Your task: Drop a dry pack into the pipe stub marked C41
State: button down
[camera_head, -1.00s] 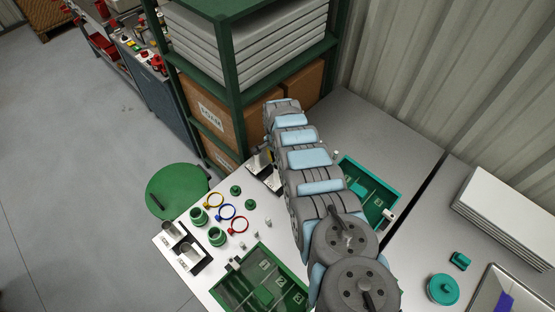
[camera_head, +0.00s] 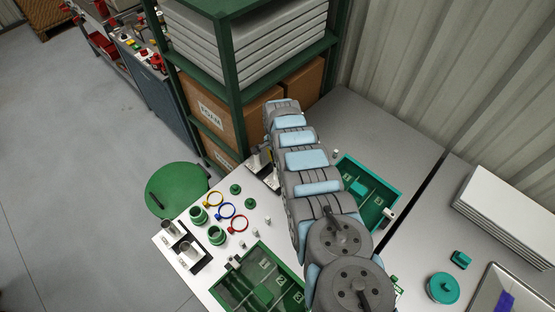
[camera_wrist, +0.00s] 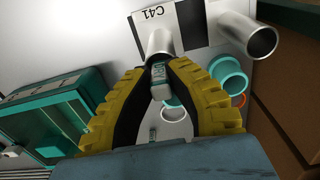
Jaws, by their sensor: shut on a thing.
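My gripper (camera_wrist: 158,88) has yellow ribbed fingers in the wrist view and is shut on a small pale dry pack (camera_wrist: 160,82) with a label. The pipe stub marked C41 (camera_wrist: 157,41) is a short metal tube on a white and black plate; its label reads upside down. The pack overlaps the stub's mouth in the picture; I cannot tell whether its end is inside. A second metal stub (camera_wrist: 246,35) stands to the right. In the head view my arm hides the gripper and the pack, and part of a stub plate (camera_head: 262,160) shows beside it.
Teal collars (camera_wrist: 228,72) stand close right of the gripper, near a cardboard box (camera_wrist: 285,125). A teal divided tray (camera_wrist: 65,110) lies left. In the head view, another stub plate (camera_head: 182,248) and a green tray (camera_head: 232,292) are at the table's near side.

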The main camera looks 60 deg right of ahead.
jog(key=shift+f+b, duration=1.05)
jog(key=shift+f, duration=0.1)
dwell(1.3)
jog(key=c, duration=0.6)
grip_release()
jog(key=shift+o, duration=0.2)
jog(key=shift+r, duration=0.1)
jog(key=shift+r+p, duration=4)
